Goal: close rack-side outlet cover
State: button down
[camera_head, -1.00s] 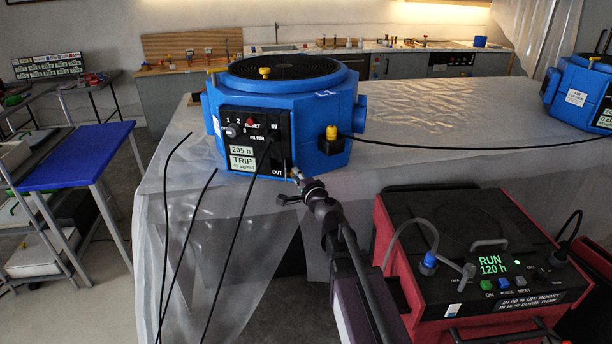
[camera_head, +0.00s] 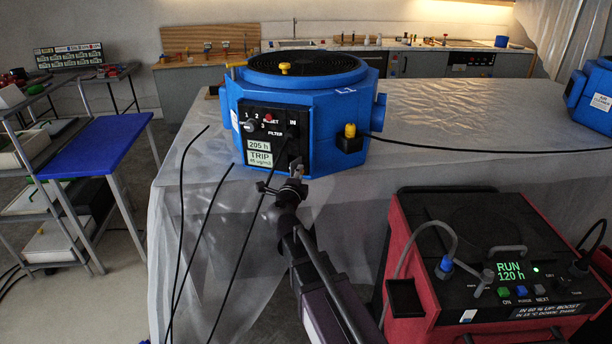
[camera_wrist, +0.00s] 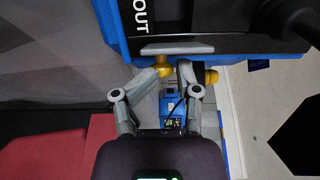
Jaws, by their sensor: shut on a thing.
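The blue drying unit (camera_head: 330,128) stands on the sheet-covered table, its black panel reading "205 h" and "TRIP". In the wrist view an "OUT" label (camera_wrist: 148,18) is on its black panel. Just below it is a thin grey plate (camera_wrist: 178,48) seen edge-on, with a brass knob (camera_wrist: 163,68); this looks like the outlet cover. My gripper (camera_wrist: 168,75) is shut on the brass knob, a finger on either side. In the head view my gripper (camera_head: 282,184) is at the unit's lower front edge and hides the outlet there.
Black cables (camera_head: 183,220) hang before the sheeted table front, left of my arm. A red machine (camera_head: 410,255) reading "RUN 120 h" stands close on the right. A blue-topped table (camera_head: 95,148) and shelves are at left. A second blue unit (camera_head: 590,95) is at far right.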

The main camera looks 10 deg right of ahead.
jog(key=w+a+m+g+h, duration=0.1)
jog(key=m+g+h, duration=0.2)
jog(key=w+a+m+g+h, duration=0.1)
jog(key=m+g+h, duration=0.2)
jog(key=w+a+m+g+h, duration=0.1)
jog(key=m+g+h, duration=0.2)
jog(key=h, duration=0.1)
jog(key=shift+r+g, duration=0.1)
jog(key=shift+g, duration=0.3)
jog(key=shift+w+a+m+g+h, duration=0.15)
jog(key=shift+m+g+h, duration=0.55)
jog(key=shift+g, duration=0.4)
jog(key=c, duration=0.5)
grip_release()
jog(key=shift+s+d, duration=0.2)
jog(key=shift+d, duration=0.05)
jog(key=shift+a, duration=0.1)
